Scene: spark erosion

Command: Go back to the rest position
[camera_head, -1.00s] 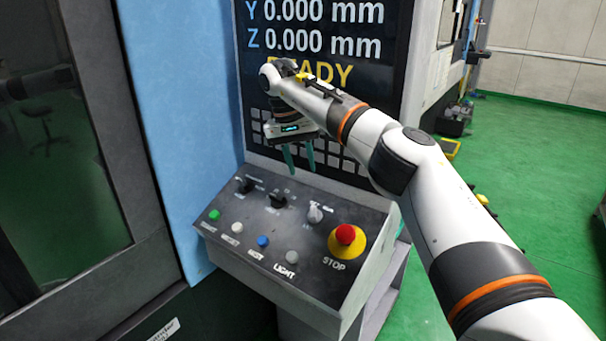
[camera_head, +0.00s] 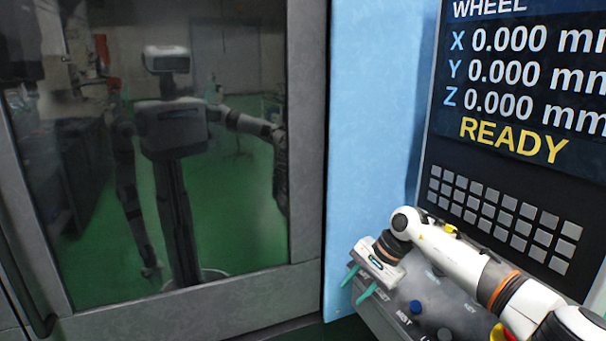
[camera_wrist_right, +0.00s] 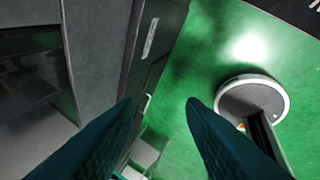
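My right gripper (camera_head: 359,284) is in front of the left end of the control panel (camera_head: 377,318), with its two teal fingers apart and nothing between them. In the right wrist view the two fingers of the right gripper (camera_wrist_right: 164,103) are also spread and empty, above the green floor. My left gripper does not show directly. A dark reflection of my body appears in the machine's door glass, too dim to tell the left gripper's state.
The machine door (camera_head: 309,150) with dark glass fills the left, beside a blue column (camera_head: 370,120). A display (camera_head: 520,80) reads READY above a keypad. A blue button (camera_head: 416,306) is on the panel. Green floor (camera_wrist_right: 200,60) is open below the right gripper.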

